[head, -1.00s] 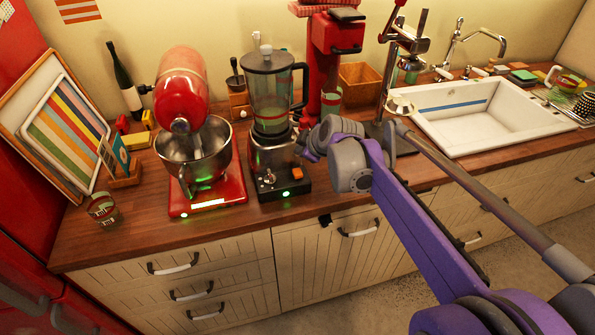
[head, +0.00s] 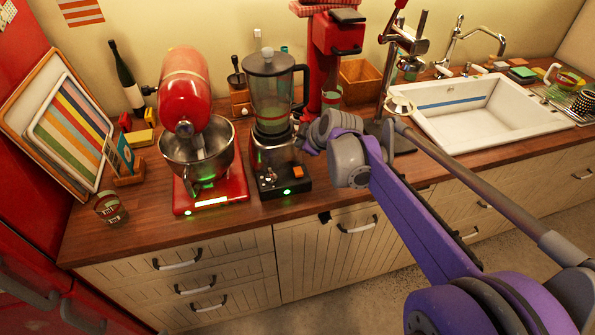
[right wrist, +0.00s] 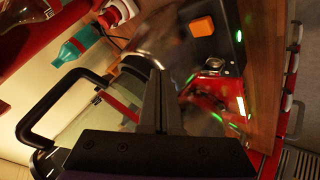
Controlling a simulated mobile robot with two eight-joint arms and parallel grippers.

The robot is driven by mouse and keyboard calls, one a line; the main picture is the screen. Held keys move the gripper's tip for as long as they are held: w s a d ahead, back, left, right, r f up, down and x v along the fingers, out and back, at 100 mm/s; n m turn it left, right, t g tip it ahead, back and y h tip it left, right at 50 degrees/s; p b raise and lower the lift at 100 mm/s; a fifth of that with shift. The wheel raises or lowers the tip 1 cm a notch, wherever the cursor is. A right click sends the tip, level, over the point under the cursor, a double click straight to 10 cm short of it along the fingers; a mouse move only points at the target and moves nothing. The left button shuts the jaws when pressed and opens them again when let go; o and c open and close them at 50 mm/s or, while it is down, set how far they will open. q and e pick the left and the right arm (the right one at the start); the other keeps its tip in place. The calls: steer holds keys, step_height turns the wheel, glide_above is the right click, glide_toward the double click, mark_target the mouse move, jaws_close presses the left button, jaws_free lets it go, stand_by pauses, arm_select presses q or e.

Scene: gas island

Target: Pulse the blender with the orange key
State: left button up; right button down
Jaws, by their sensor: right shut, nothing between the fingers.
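The blender (head: 272,100) stands on the counter, with a clear jar, a dark lid and a black handle. The square orange key (head: 299,172) sits on the front of its dark base, beside a small knob and a green light. The orange key also shows near the top of the right wrist view (right wrist: 202,26). My right gripper (right wrist: 160,75) is shut and empty, beside the jar and apart from the key. In the head view, my right wrist hides its fingertips at the blender's right side. My left gripper is out of view.
A red stand mixer (head: 184,90) with a steel bowl (head: 198,160) stands close left of the blender. A red appliance (head: 333,60) stands behind my right wrist. A glass (head: 110,207) stands at the counter's left front. The sink (head: 490,110) is at right.

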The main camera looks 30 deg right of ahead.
steer(key=b, duration=0.3)
glide_above(301, 172)
step_height(301, 172, down, 6)
steer(key=shift+s+f, duration=0.1)
steer(key=shift+s, duration=0.05)
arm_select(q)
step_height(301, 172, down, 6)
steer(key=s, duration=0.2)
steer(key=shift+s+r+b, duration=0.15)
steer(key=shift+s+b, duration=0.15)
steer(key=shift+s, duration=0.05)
arm_select(e)
steer(key=shift+f, duration=0.55)
steer(key=shift+f, duration=0.1)
stand_by(0.4)
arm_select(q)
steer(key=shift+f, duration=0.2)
arm_select(e)
steer(key=shift+f, duration=0.3)
